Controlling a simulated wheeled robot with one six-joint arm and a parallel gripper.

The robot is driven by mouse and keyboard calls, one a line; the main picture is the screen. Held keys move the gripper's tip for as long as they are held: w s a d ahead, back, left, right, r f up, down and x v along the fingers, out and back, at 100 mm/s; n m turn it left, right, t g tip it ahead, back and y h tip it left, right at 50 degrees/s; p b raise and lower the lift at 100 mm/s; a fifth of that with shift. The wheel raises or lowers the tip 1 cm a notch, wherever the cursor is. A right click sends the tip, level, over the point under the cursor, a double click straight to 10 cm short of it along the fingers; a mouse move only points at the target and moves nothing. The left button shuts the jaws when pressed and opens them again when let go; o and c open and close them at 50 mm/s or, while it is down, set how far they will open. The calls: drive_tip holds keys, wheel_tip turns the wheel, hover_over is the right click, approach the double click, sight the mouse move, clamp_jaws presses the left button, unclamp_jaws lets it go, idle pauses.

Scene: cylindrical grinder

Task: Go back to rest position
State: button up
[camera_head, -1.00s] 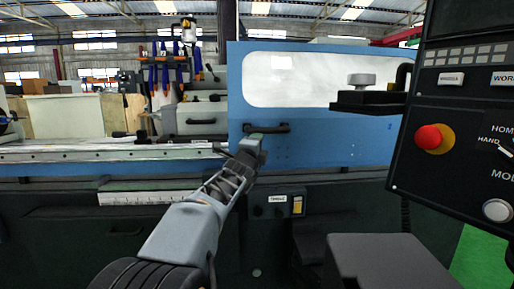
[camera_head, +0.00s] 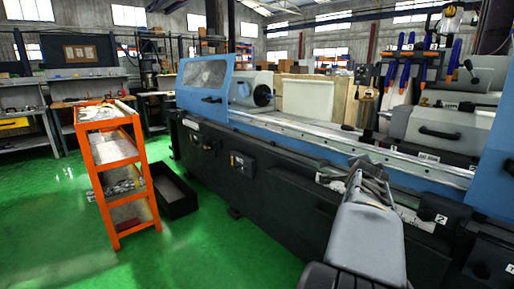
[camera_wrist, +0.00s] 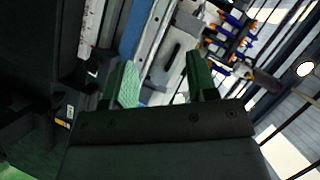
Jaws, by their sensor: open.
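My gripper (camera_wrist: 165,85) is open in the wrist view, with two green-padded fingers apart and nothing seen between them. In the head view my arm reaches up from the bottom right, and the gripper end (camera_head: 369,172) shows in front of the grinder's long bed. The cylindrical grinder (camera_head: 290,170) is dark below, with a blue guard (camera_head: 205,82) at its far left end. I cannot tell the exact gap between my gripper and the machine.
An orange shelf cart (camera_head: 112,165) stands on the green floor at the left, beside a black open bin (camera_head: 173,192). Workbenches (camera_head: 80,90) line the back left. The green floor (camera_head: 190,255) in front of the grinder is clear.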

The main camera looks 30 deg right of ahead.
drive_tip(key=w+a+n+y+p, duration=0.4)
drive_tip(key=w+a+n, duration=0.15)
drive_tip(key=a, duration=0.75)
drive_tip(key=w+a+n+y+p, duration=0.45)
drive_tip(key=a+n, duration=0.25)
drive_tip(key=a, duration=0.6)
drive_tip(key=s+a+f+n+g+y+p, duration=0.1)
drive_tip(key=s+a+n+g+y+p, duration=0.1)
drive_tip(key=s+a+n, duration=0.3)
drive_tip(key=s+a+f+n+g+y+p, duration=0.1)
drive_tip(key=s+a+n+p, duration=0.4)
drive_tip(key=a, duration=0.6)
drive_tip(key=shift+s+a+f+n+g+y, duration=0.25)
drive_tip(key=shift+a+n+g+y, duration=0.2)
drive_tip(key=shift+n, duration=0.3)
drive_tip(key=shift+c, duration=0.2)
drive_tip(key=shift+c, duration=0.8)
drive_tip(key=shift+d, duration=0.2)
